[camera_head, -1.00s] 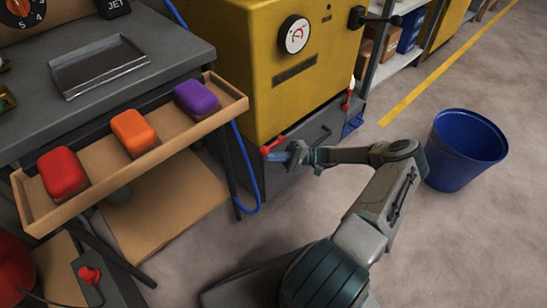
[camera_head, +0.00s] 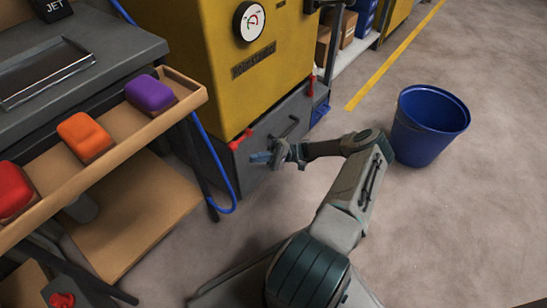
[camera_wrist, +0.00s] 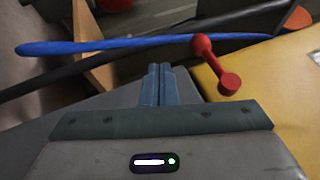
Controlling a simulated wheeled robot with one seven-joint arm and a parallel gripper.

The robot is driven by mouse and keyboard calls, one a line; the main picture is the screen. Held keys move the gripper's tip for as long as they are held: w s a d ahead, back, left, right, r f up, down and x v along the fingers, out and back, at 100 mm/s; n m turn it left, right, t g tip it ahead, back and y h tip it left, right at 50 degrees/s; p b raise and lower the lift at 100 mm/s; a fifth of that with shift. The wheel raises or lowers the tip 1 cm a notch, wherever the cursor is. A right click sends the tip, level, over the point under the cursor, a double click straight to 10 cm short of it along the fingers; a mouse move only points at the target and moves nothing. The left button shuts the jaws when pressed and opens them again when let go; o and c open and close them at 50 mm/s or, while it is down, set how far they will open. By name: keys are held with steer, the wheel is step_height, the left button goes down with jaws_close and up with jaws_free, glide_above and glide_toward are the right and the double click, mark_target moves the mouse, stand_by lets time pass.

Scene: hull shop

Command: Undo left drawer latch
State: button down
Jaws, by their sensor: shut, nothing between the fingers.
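The left drawer latch (camera_head: 240,139) is a small red bar with knobbed ends, at the upper left corner of the dark grey drawer (camera_head: 298,110) under the yellow machine. It slants in the head view. In the wrist view the red latch (camera_wrist: 216,66) stands just right of my fingertips, with a small gap visible. My gripper (camera_head: 256,157) is shut and empty, in front of the drawer and slightly below the latch. Its closed fingers (camera_wrist: 158,72) point toward the drawer's left side. A second red latch (camera_head: 310,86) is at the drawer's right end, and a dark handle (camera_head: 287,127) lies between.
A wooden tray (camera_head: 150,118) with purple, orange and red blocks juts out at left beside a grey bench (camera_head: 110,50). A blue hose (camera_head: 213,165) hangs between bench and machine. A blue bin (camera_head: 428,125) stands at right. The floor in front is clear.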

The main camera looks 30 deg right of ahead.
steer(key=v, duration=0.6)
steer(key=shift+f, duration=0.3)
steer(key=shift+s, duration=0.1)
